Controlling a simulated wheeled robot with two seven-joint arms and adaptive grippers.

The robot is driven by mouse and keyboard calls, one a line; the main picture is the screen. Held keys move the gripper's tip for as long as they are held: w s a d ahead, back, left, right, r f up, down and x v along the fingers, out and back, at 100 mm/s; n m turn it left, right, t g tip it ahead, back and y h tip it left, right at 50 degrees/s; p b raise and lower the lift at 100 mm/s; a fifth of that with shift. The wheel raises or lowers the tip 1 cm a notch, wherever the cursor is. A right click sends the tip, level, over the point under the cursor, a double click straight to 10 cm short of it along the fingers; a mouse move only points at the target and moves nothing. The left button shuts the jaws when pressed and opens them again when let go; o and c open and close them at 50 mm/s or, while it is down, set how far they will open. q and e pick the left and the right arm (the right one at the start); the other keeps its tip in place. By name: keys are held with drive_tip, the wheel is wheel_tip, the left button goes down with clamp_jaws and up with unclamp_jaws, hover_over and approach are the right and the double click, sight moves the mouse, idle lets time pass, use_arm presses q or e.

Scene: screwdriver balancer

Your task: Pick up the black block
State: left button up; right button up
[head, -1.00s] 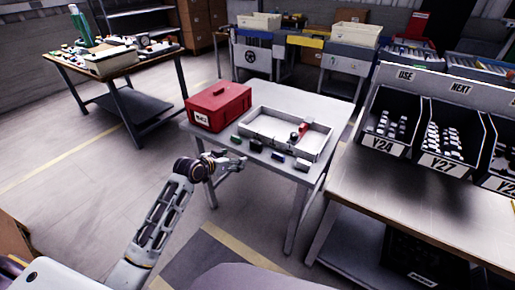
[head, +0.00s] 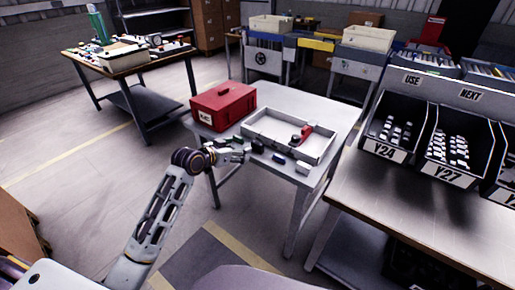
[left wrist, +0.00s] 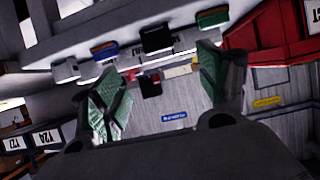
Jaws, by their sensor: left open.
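The black block (head: 257,145) lies near the front edge of the small white table, between a green block (head: 237,138) and a blue block (head: 279,158). My left gripper (head: 247,152) is at that front edge, close to the black block and apart from it. In the left wrist view the gripper (left wrist: 165,64) is open and empty. The black block (left wrist: 156,38) shows past the gap between its fingers. My right gripper is not in view.
A white block (head: 302,167) lies right of the blue one. Behind the row stands a light tray (head: 262,119) holding a red and dark item (head: 303,134). A red box (head: 223,105) stands at the table's left. A workbench with black bins is at right.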

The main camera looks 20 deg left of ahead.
sight(256, 145)
use_arm(q)
drive_tip(key=x, duration=0.7)
drive_tip(key=shift+w+b, duration=0.15)
drive_tip(key=shift+b, duration=0.15)
drive_tip(key=shift+w+d+f, duration=0.15)
drive_tip(key=shift+w, duration=0.1)
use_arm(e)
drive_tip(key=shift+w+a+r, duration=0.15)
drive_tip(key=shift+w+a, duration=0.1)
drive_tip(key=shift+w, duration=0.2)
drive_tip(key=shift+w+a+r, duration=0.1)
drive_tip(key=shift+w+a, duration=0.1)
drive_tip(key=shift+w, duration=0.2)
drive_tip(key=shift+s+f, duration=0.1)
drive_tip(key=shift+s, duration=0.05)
use_arm(q)
drive_tip(key=shift+w+f, duration=0.15)
drive_tip(key=shift+x, duration=1.05)
drive_tip(key=shift+w+d+f+b, duration=0.3)
drive_tip(key=shift+w+d+f, duration=0.1)
drive_tip(key=shift+w, duration=0.1)
drive_tip(key=shift+w+d+f, duration=0.15)
drive_tip(key=shift+w+f, duration=0.15)
drive_tip(key=shift+w, duration=0.25)
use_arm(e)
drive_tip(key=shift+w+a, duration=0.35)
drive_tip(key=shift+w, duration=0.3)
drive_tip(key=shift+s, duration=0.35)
